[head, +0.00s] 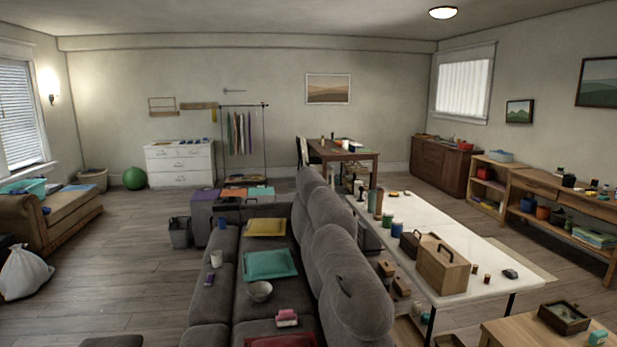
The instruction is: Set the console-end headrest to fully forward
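A grey sofa (205,300) runs away from me through the middle of the head view, its seats facing left. Its tall back carries several rounded headrest sections: a near one (358,300), a middle one (333,245) and a far one (311,187). A small dark mark shows on the near one. They look roughly upright; their exact tilt is hard to tell. A grey block (203,208) with small items stands at the sofa's far end; I cannot tell whether it is the console. Neither of my grippers is in view.
A long white-topped table (470,240) with a wooden box (442,265) and jars stands close behind the sofa back. The floor (130,260) left of the sofa is mostly clear.

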